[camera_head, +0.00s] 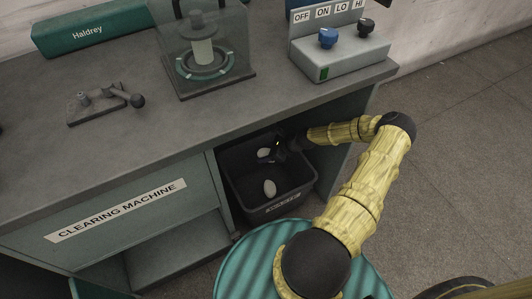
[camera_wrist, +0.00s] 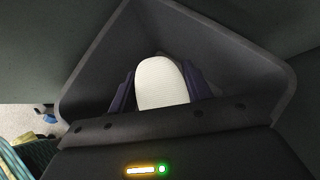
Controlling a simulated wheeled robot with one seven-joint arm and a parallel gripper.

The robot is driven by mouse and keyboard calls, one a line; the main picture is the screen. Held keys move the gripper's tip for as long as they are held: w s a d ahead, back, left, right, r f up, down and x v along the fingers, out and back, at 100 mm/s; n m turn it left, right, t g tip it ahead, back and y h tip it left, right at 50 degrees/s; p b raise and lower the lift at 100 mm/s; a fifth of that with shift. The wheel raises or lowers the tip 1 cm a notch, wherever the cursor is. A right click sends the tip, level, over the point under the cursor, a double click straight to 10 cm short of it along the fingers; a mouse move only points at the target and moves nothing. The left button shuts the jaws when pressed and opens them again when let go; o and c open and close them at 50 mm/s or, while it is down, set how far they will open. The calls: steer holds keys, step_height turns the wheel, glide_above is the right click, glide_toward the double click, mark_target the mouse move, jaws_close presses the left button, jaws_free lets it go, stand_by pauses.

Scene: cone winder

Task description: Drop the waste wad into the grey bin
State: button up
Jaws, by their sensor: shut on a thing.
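The grey bin (camera_head: 283,206) stands on the floor in the open bay under the bench. My gripper (camera_head: 268,154) reaches into the bay, over the back part of the bin. It is shut on a pale, rounded waste wad (camera_head: 263,152). In the wrist view the wad (camera_wrist: 160,84) sits between my two dark fingers (camera_wrist: 158,90), with the bin's dark walls (camera_wrist: 225,50) around it. The exact height of the held wad above the bin floor is hard to tell.
The bench top (camera_head: 130,150) overhangs the bin. A side panel (camera_head: 338,168) stands right of it, close to my forearm. On top are a control box (camera_head: 340,60), a clear-guarded spindle (camera_head: 203,60) and a small lever fixture (camera_head: 105,102). Open floor lies to the right.

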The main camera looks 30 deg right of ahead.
steer(key=shift+f+b, duration=2.1)
steer(key=shift+f, duration=0.3)
steer(key=o, duration=1)
steer(key=shift+d+r, duration=0.1)
steer(key=p+v, duration=0.4)
steer(key=v, duration=0.8)
steer(key=shift+p, duration=0.4)
